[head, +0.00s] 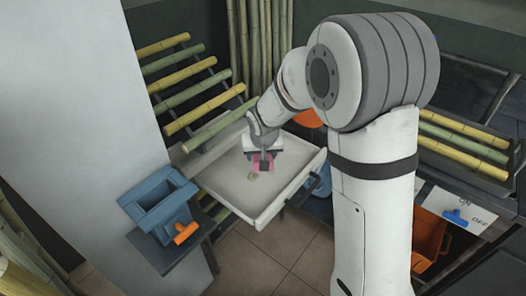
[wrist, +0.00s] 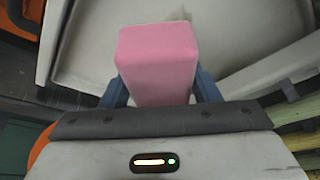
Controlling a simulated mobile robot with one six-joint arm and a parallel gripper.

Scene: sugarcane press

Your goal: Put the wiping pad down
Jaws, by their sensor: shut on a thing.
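The wiping pad (wrist: 157,60) is a pink block. My gripper (wrist: 160,92) is shut on it, with a dark blue finger on each side in the wrist view. In the head view my gripper (head: 262,163) and the pink pad (head: 256,158) are over the pale tray (head: 222,186). I cannot tell whether the pad touches the tray floor. A small greenish-brown smear or scrap (head: 251,176) is on the tray floor just below the pad in the picture.
A blue box-like holder (head: 160,200) with an orange handle (head: 186,233) stands at the left of the tray. Sugarcane stalks (head: 190,95) lie on a rack behind. An ON/OFF panel with a blue switch (head: 456,216) and an orange bin (head: 428,243) are at the right.

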